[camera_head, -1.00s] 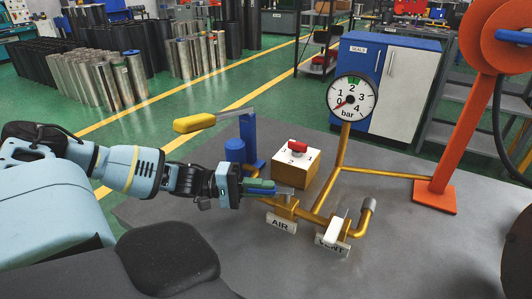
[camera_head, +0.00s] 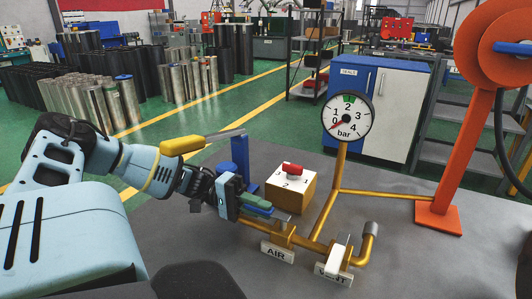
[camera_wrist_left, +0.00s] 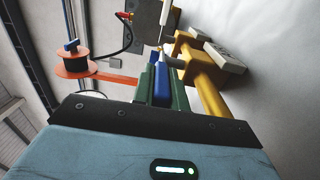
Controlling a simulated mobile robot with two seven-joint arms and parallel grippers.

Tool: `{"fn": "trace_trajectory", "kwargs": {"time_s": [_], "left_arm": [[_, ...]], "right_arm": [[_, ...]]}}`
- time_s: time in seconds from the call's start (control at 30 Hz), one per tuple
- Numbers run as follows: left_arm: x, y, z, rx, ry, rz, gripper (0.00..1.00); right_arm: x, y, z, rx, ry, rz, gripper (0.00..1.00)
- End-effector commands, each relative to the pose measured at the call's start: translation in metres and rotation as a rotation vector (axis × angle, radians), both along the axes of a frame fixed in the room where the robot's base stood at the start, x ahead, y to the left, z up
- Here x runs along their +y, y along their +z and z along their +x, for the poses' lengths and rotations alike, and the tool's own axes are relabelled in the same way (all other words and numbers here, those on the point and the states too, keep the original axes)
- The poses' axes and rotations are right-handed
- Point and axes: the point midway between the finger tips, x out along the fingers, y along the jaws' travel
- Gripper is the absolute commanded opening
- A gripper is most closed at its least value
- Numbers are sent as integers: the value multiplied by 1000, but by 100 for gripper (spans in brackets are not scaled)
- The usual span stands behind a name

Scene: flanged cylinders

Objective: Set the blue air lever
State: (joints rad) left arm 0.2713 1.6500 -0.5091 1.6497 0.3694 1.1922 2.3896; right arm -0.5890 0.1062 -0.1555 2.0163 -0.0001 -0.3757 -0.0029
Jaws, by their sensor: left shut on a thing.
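My left gripper (camera_head: 262,208) is shut on the blue air lever, just left of the yellow air valve (camera_head: 284,237) above the AIR label (camera_head: 277,251). In the left wrist view the blue lever (camera_wrist_left: 162,82) lies between the two green fingers of the gripper (camera_wrist_left: 163,90), its tip towards the yellow valve body (camera_wrist_left: 198,70). In the head view the fingers mostly hide the lever. The round gauge (camera_head: 347,117) has its red needle near 0 bar. My right gripper is not in view.
A white-handled vent lever (camera_head: 335,258) stands right of the air valve, by the VENT label. A yellow box with a red knob (camera_head: 292,169) stands behind. A yellow-handled lever on a blue post (camera_head: 240,155) is close behind my left arm. An orange stand (camera_head: 438,217) is at right.

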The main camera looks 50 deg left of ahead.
Motion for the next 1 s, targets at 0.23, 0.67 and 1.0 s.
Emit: {"fn": "trace_trajectory", "kwargs": {"time_s": [0.23,0.67,1.0], "left_arm": [[1,-1,-2,1,-14,0,0],[1,0,-1,0,-13,0,36],[5,0,-2,1,-11,2,36]], "right_arm": [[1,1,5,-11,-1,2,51],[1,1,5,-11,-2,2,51],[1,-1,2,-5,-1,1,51]]}}
